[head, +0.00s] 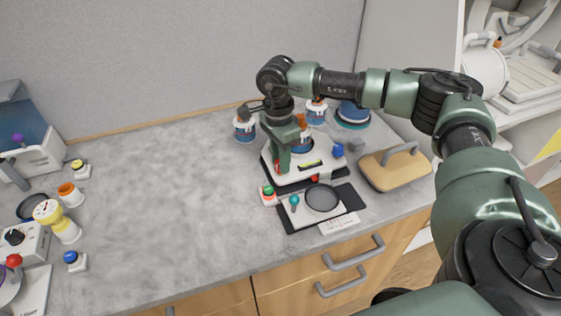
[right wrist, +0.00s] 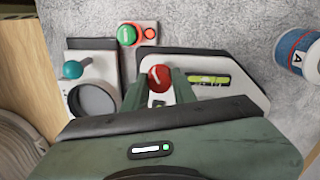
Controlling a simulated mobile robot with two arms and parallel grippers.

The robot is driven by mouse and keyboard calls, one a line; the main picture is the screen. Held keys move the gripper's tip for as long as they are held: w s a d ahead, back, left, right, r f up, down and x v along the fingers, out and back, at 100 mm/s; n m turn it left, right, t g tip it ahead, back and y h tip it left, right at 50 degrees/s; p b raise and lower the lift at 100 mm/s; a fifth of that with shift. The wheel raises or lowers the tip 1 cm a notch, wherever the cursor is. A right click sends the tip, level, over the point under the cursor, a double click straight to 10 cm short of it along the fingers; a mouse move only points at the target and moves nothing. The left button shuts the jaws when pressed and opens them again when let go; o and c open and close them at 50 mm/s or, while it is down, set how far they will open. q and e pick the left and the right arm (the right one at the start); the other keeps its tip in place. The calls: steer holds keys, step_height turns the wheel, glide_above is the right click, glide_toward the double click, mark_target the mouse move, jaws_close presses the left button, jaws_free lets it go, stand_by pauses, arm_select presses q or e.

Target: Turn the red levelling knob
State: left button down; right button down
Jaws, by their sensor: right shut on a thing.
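The red knob (right wrist: 160,77) has a pale mark on its top and sits at one end of a white levelled plate (right wrist: 258,98), beside a yellow-green bubble level (right wrist: 208,79). My right gripper (right wrist: 161,86) comes down onto it with a green finger on either side and is shut on the knob. The finger contact is partly hidden by the hand. In the head view my right arm reaches over the plate from the right, and a small red part (head: 314,178) shows at the plate's front edge. My left gripper is not in view.
A green button box (head: 268,192) and a dish unit with a teal knob (head: 294,200) stand close in front. A blue knob (head: 337,150), a wooden block with a handle (head: 395,168) and labelled pots (head: 244,129) are around the plate. The counter's middle left is clear.

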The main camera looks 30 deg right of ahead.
steer(key=m+b, duration=0.1)
steer(key=m, duration=0.3)
steer(key=shift+f+m+b, duration=0.1)
steer(key=shift+m+b, duration=0.2)
steer(key=shift+b, duration=0.1)
steer(key=m+b, duration=0.1)
steer(key=m, duration=0.2)
steer(key=shift+m, duration=0.4)
steer(key=m+b, duration=0.1)
steer(key=m, duration=0.3)
steer(key=shift+t, duration=0.3)
steer(key=shift+m+b, duration=0.45)
steer(key=shift+m, duration=1.45)
steer(key=c, duration=1.1)
jaws_free()
steer(key=shift+c, duration=0.2)
